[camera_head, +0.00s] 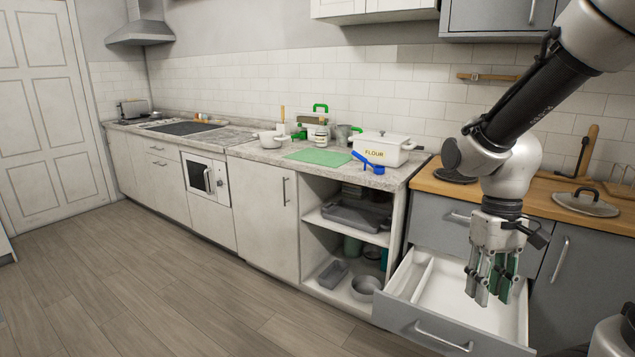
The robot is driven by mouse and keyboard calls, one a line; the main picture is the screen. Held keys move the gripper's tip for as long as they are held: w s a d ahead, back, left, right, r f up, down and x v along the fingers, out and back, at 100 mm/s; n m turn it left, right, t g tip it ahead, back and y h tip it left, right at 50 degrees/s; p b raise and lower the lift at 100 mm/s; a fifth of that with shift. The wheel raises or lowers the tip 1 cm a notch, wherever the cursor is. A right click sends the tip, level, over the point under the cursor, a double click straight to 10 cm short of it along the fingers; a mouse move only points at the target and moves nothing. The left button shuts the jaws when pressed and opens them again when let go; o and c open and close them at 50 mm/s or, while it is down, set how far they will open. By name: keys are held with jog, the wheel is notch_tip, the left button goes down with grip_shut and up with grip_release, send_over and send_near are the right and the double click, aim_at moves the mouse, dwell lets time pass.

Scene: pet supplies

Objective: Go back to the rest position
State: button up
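My gripper (492,290) hangs pointing down from my arm at the right of the head view. Its fingers stand apart with a gap between them, and I see nothing held in it. It is above or partly inside an open drawer (415,324); how deep it reaches I cannot tell. The drawer is white inside, with a divider at its left and a grey front. The fingers and arm hide part of the drawer and the cabinet behind.
A pot lid (586,204) lies on the wooden counter at right. Open shelves (312,234) stand left of the drawer. The floor (170,275) at left is clear.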

jog(key=s+d+r+t, duration=0.2)
jog(key=r+t, duration=0.1)
jog(key=r, duration=0.3)
jog(key=s+d+r+m+t, duration=0.1)
jog(key=s+d+r+t, duration=0.2)
jog(key=r, duration=0.3)
jog(key=shift+s+r+t, duration=0.2)
jog(key=shift+r+t, duration=0.1)
jog(key=shift+r, duration=0.05)
jog(key=shift+d, duration=0.15)
